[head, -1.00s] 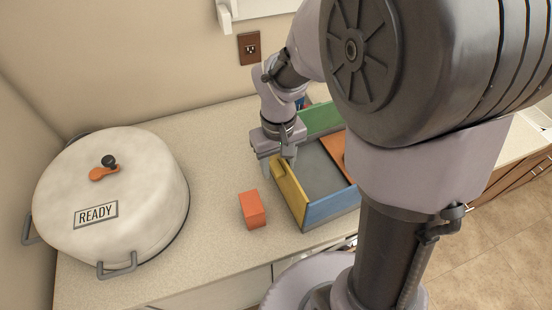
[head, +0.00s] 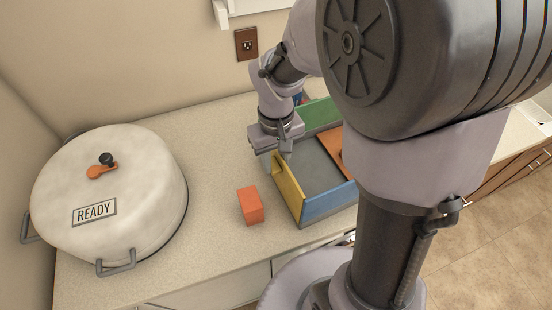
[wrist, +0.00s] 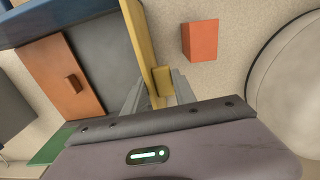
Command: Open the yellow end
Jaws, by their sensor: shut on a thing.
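A shallow grey-floored box on the counter has a yellow end (head: 288,186), a blue side (head: 329,203) and a green side (head: 318,117). The yellow end stands upright on the box's left in the head view. In the wrist view the yellow end (wrist: 138,38) runs down to a small yellow block (wrist: 162,80) on its face. My gripper (head: 281,155) points down at the far part of the yellow end. The exact contact is partly hidden.
An orange block (head: 250,206) stands on the counter left of the yellow end; a narrow gap separates them. A large white pot (head: 130,185) marked READY stands further left. An orange panel with a knob (wrist: 68,72) lies in the box. The wall is behind.

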